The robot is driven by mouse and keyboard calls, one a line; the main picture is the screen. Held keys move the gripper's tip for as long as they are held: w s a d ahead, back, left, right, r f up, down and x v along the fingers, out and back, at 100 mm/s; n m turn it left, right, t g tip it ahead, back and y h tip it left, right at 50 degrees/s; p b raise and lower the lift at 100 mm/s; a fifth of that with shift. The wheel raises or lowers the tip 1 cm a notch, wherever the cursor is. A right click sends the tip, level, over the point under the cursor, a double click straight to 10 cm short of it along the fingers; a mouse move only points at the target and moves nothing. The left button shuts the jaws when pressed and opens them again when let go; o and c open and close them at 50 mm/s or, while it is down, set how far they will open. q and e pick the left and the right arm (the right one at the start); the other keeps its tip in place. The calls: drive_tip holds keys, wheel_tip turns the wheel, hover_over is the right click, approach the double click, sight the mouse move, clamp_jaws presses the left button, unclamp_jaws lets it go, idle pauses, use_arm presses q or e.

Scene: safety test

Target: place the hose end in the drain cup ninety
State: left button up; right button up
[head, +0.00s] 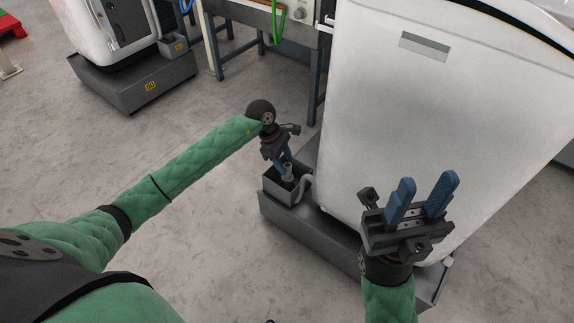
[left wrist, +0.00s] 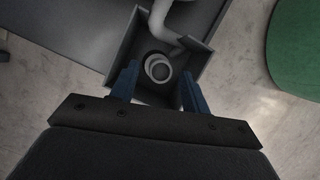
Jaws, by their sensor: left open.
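The drain cup is a dark grey open box (head: 279,194) on the grey base beside the white machine; it also shows in the left wrist view (left wrist: 123,45). A light grey hose (head: 305,183) bends down into it, also seen in the left wrist view (left wrist: 158,18). A round light grey open end (left wrist: 158,68) faces up inside the box; whether it joins the hose is unclear. My left gripper (head: 285,165) is just above the box, its blue fingers (left wrist: 158,88) apart on either side of the round end, not closed on it. My right gripper (head: 428,190) is open and empty, fingers up, before the white machine.
The white machine (head: 420,110) stands close to the right of the box. Another white machine (head: 105,25) on a grey base with a yellow label (head: 150,87) is at the back left. A table (head: 265,15) stands behind. Floor (head: 215,215) at left is clear.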

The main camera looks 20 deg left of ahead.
use_arm(q)
drive_tip(key=p+v, duration=0.2)
drive_tip(key=v, duration=0.7)
drive_tip(key=shift+r, duration=0.2)
drive_tip(key=shift+s+f, duration=0.1)
